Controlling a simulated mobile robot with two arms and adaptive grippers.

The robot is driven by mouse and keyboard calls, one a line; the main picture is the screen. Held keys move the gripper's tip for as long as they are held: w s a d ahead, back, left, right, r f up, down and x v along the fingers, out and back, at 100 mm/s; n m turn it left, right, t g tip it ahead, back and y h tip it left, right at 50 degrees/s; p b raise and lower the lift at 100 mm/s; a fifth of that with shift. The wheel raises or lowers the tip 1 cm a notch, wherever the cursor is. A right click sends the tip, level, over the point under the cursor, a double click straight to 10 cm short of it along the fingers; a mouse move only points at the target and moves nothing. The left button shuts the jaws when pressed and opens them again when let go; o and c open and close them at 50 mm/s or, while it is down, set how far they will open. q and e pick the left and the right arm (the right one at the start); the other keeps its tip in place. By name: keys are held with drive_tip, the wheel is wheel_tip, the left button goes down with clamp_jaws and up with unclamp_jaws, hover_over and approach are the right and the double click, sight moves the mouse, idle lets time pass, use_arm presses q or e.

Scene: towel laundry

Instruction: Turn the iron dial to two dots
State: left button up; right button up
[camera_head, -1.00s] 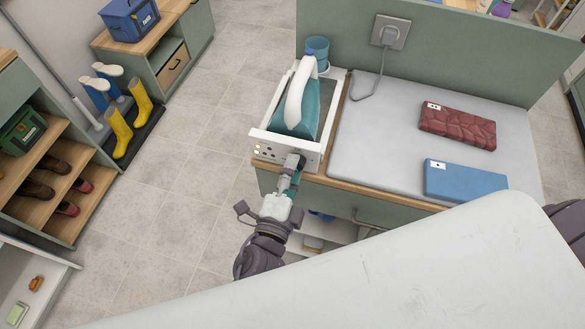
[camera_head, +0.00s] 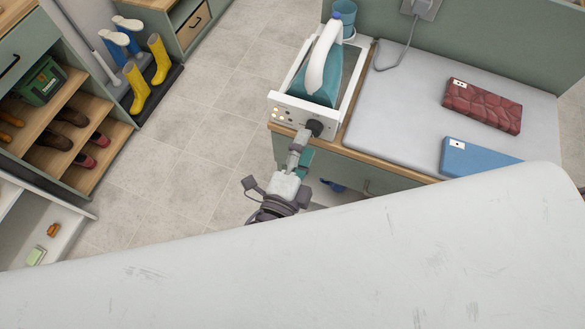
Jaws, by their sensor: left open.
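The iron (camera_head: 327,70), white and teal, rests in its white station (camera_head: 290,104) at the left end of the ironing counter. The dark round dial (camera_head: 314,127) is on the station's front panel, right of several small dots or lights. The dot it points to is too small to read. My left gripper (camera_head: 303,142) is open, with its fingertips close in front of the dial; I cannot tell whether they touch it. My right gripper is not in view.
A grey ironing pad (camera_head: 430,100) bears a folded red towel (camera_head: 483,105) and a folded blue towel (camera_head: 473,157). A blue cup (camera_head: 346,20) stands behind the iron. Yellow boots (camera_head: 135,88) and a shoe shelf (camera_head: 97,115) are at left. Tiled floor between is clear.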

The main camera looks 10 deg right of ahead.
use_arm(q)
drive_tip(key=v, duration=0.9)
drive_tip(key=s+a+f+n+g+y, duration=0.1)
drive_tip(key=a+f+n+g+y, duration=0.2)
drive_tip(key=f, duration=0.8)
drive_tip(key=s+a+f+n+g+y, duration=0.1)
drive_tip(key=s+a+f+n, duration=0.2)
drive_tip(key=f, duration=0.8)
drive_tip(key=a+f+n+g+y, duration=0.2)
drive_tip(key=a+f+n, duration=0.25)
drive_tip(key=f, duration=0.65)
drive_tip(key=s+a+f+n+g+y, duration=0.4)
drive_tip(key=s+a+f+n+g, duration=0.4)
drive_tip(key=s+a+f, duration=0.9)
drive_tip(key=shift+s+a+f+n, duration=0.2)
drive_tip(key=shift+s+a+n, duration=0.2)
drive_tip(key=shift+n, duration=0.55)
